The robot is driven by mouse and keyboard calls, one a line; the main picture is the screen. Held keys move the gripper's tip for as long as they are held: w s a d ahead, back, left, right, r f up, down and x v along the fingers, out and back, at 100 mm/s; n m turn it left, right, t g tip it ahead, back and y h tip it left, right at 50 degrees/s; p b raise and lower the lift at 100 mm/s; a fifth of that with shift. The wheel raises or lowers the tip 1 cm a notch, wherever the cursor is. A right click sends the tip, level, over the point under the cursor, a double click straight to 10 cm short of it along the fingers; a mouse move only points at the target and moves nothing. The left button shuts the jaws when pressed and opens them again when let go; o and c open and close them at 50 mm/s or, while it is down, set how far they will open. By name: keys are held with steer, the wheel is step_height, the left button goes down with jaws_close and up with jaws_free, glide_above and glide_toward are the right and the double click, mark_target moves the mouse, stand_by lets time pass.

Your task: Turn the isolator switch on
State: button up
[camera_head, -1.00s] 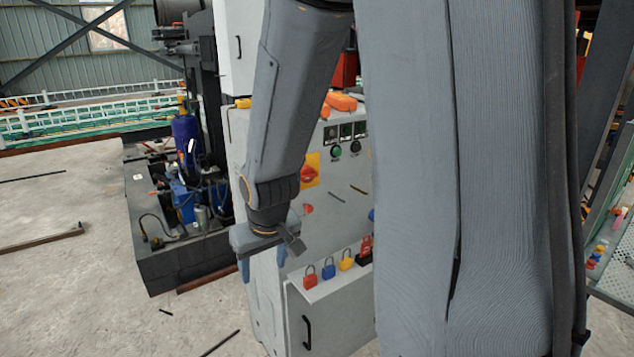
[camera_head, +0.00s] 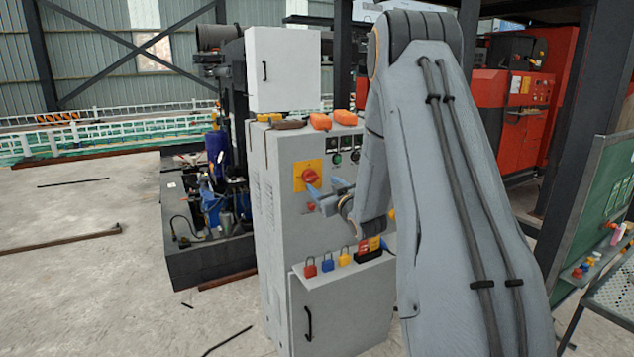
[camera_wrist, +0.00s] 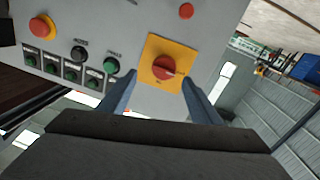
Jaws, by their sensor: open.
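The isolator switch (camera_head: 309,175) is a red rotary knob on a yellow square plate, on the upper front of the grey control cabinet (camera_head: 284,225). In the wrist view the red knob (camera_wrist: 166,68) shows between and just beyond my two blue fingertips, its pale pointer line lying roughly across the picture. My gripper (camera_head: 316,190) is open and empty, in front of the cabinet just below and right of the knob in the head view. The fingers look apart from the knob; the exact gap cannot be told.
Red, blue and yellow padlocks (camera_head: 327,263) stand on a ledge below. Green and black buttons (camera_wrist: 95,72) and a red mushroom button (camera_wrist: 40,27) share the panel. Orange tools (camera_head: 332,119) lie on the cabinet top. Clear floor (camera_head: 90,290) is at left.

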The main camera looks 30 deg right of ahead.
mark_target(312, 178)
steer(key=w, duration=0.1)
steer(key=w+p, duration=0.1)
steer(key=w, duration=0.1)
steer(key=w+a, duration=0.1)
steer(key=w, duration=0.1)
steer(key=shift+w, duration=0.25)
steer(key=shift+w+d+p, duration=0.15)
steer(key=shift+w+p, duration=0.3)
steer(key=shift+w, duration=0.3)
